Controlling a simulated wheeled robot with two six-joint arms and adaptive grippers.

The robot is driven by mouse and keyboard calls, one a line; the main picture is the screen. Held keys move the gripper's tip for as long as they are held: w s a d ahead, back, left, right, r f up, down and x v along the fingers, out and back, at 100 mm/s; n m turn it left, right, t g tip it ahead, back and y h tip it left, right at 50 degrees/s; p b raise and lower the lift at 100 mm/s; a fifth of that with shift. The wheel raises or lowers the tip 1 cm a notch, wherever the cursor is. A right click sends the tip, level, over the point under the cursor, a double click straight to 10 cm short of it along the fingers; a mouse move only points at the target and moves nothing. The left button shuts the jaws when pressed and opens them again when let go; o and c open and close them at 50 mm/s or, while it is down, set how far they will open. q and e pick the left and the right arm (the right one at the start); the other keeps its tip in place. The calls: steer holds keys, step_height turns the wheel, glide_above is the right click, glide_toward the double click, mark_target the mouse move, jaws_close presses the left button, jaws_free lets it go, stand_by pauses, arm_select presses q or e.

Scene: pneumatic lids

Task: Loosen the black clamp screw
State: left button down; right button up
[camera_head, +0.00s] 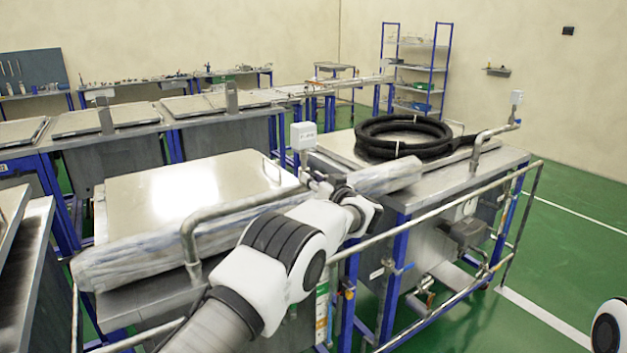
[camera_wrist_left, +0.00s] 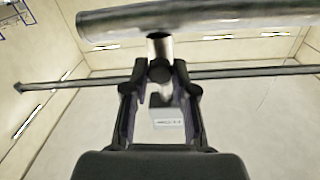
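The black clamp screw (camera_wrist_left: 160,71) shows as a small dark round knob under a metal post in the left wrist view. My left gripper (camera_wrist_left: 160,76) has its two fingers on either side of it, seemingly touching it. In the head view my left gripper (camera_head: 324,185) is at the end of the white arm, by the lid's handle rail and below a white box (camera_head: 303,136); the screw is hidden there. The white box also shows between the fingers in the left wrist view (camera_wrist_left: 168,124). My right gripper is out of view.
A metal lid (camera_head: 160,195) with a bent handle rail (camera_head: 225,207) lies under my left arm. A second steel bench (camera_head: 480,170) carries a coiled black hose (camera_head: 385,148). A long guard rail (camera_head: 450,255) runs along the front. Green floor (camera_head: 580,245) is clear at the right.

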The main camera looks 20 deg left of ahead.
arm_select(q)
steer(key=shift+f+n, duration=0.1)
steer(key=shift+n, duration=0.2)
steer(key=shift+a+n+g+y+b, duration=0.15)
steer(key=shift+n+y+b, duration=0.15)
steer(key=shift+n+b, duration=4.3)
steer(key=shift+n+g+y+b, duration=0.25)
steer(key=shift+n+b, duration=1.3)
steer(key=shift+n, duration=6.05)
steer(key=c, duration=1.2)
jaws_free()
steer(key=shift+o, duration=1.4)
steer(key=shift+w, duration=0.1)
